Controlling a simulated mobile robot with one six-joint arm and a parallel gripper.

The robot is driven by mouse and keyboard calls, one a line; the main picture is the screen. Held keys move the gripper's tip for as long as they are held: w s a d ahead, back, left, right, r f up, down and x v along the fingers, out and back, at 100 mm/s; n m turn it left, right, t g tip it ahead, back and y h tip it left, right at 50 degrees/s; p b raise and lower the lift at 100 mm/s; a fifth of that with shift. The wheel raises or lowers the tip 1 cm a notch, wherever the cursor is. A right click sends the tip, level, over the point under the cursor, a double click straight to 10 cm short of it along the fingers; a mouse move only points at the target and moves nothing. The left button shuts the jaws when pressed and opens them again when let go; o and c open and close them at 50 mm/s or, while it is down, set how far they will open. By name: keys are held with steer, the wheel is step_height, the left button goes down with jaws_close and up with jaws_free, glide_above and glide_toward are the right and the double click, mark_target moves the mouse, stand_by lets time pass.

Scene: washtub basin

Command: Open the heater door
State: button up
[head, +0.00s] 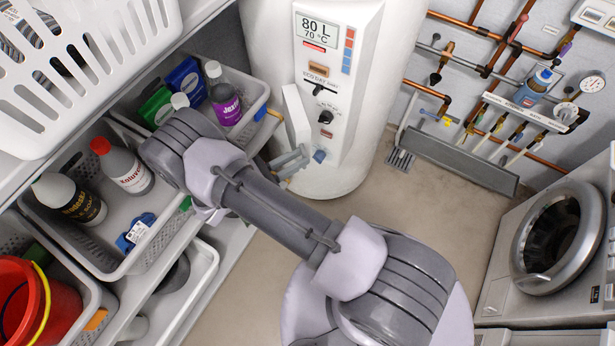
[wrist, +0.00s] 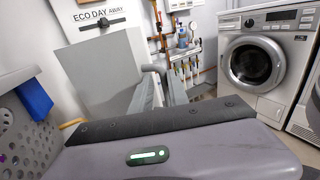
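The white heater (head: 375,60) stands at the back, with a display reading 80 L and 70 °C. Its door (head: 297,118) is a pale flap standing out from the left side of the control panel, so it is at least partly open. In the wrist view the door is a plain grey panel (wrist: 98,75) below the ECO DAY AWAY label. My gripper (head: 291,161) is low beside the door, just below its lower end. In the wrist view its fingers (wrist: 160,90) are apart at the door's right edge, with nothing seen between them. Contact with the door cannot be told.
Shelves with grey bins (head: 95,245) of bottles stand close on the left, under my arm. A white basket (head: 80,70) is above them. Pipes and valves (head: 500,120) line the back wall. A washing machine (head: 555,245) stands at the right. The floor before the heater is clear.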

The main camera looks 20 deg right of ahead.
steer(key=r, duration=0.1)
steer(key=r+p, duration=0.2)
steer(key=shift+s+a+r, duration=0.15)
steer(key=shift+s+r, duration=0.1)
steer(key=shift+r, duration=0.05)
steer(key=o, duration=1.1)
steer(key=s, duration=0.2)
steer(key=s+p, duration=0.1)
steer(key=s, duration=0.1)
steer(key=s+p, duration=0.1)
steer(key=s, duration=0.1)
steer(key=shift+s+r, duration=0.35)
steer(key=shift+r, duration=0.05)
steer(key=shift+c, duration=0.2)
steer(key=s, duration=0.2)
steer(key=s+p, duration=0.1)
steer(key=shift+s+r, duration=0.3)
steer(key=shift+s, duration=0.05)
steer(key=c, duration=1.1)
steer(key=shift+o, duration=0.2)
steer(key=shift+s+f, duration=0.15)
steer(key=shift+s, duration=1.15)
steer(key=shift+s+f, duration=0.1)
steer(key=shift+s, duration=1.2)
